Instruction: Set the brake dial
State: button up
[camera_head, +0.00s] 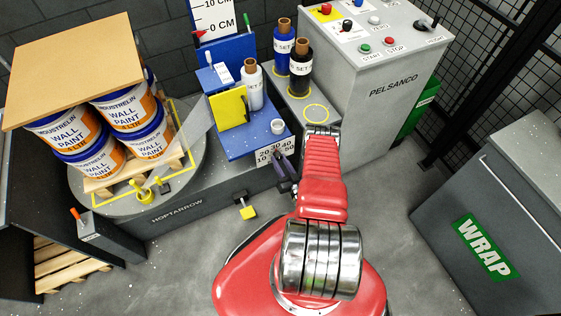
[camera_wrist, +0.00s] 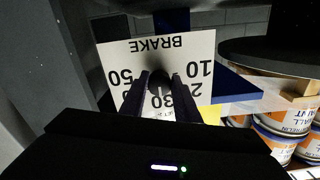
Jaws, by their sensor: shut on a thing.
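The brake dial's white plate (camera_wrist: 200,50) fills the middle of the wrist view, upside down, with the word BRAKE and numbers such as 10, 20, 30 and 50. The dark dial knob (camera_wrist: 160,84) sits in the middle of the plate. My gripper (camera_wrist: 161,76) is shut on the knob, one finger on each side. In the head view the dial plate (camera_head: 275,152) is on the front of the blue carriage, and my gripper (camera_head: 283,168) reaches it from the front. The fingers cover part of the scale, and I cannot tell which number the knob points to.
The blue carriage (camera_head: 240,140) holds a white film roll (camera_head: 252,88). To its left, paint pails (camera_head: 135,105) under a brown sheet (camera_head: 80,55) stand on a pallet on the turntable (camera_head: 110,208). The grey PELSANCO control cabinet (camera_head: 375,110) is behind right; a WRAP bin (camera_head: 490,220) stands right.

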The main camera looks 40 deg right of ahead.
jog(key=o, duration=1)
jog(key=shift+o, duration=0.2)
jog(key=v, duration=1.4)
jog(key=shift+w, duration=0.1)
